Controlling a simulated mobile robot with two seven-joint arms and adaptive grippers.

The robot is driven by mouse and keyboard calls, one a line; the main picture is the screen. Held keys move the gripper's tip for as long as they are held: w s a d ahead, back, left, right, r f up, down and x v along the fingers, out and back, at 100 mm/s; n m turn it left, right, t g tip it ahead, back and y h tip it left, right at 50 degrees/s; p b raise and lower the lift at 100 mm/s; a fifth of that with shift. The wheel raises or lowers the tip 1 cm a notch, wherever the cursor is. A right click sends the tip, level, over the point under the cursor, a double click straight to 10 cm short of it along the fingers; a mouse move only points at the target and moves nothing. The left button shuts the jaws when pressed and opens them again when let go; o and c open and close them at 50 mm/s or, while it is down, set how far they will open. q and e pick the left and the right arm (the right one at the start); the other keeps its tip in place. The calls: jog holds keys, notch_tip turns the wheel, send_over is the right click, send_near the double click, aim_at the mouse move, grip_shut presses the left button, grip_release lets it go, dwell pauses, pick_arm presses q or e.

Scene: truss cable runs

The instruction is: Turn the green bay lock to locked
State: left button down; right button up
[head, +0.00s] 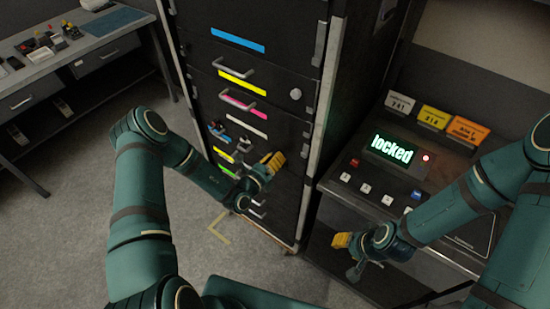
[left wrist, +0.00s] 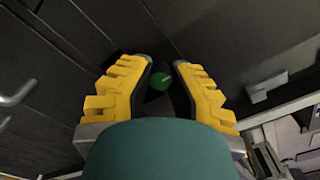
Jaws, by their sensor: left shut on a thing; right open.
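The green bay lock (left wrist: 163,81) shows in the left wrist view as a round green face on the dark cabinet front, between my yellow fingers. My left gripper (left wrist: 161,72) is shut on it; the exact finger contact is partly hidden in shadow. In the head view my left gripper (head: 275,161) is at the right part of the cabinet front and covers the lock. A lit display (head: 391,149) on the console reads "locked", with a red light beside it. My right gripper (head: 347,246) is open and empty in front of the console.
The dark drawer cabinet (head: 255,66) carries coloured strips and metal handles. The sloped console (head: 350,196) stands to its right, with buttons and coloured cards (head: 432,117). A workbench (head: 70,55) stands at the far left. Open floor (head: 75,205) lies between.

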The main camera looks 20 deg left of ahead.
pick_arm(q)
jog(key=shift+d, duration=0.1)
jog(key=c, duration=0.8)
grip_release()
jog(key=shift+c, duration=0.2)
jog(key=shift+w, duration=0.1)
jog(key=v, duration=1.2)
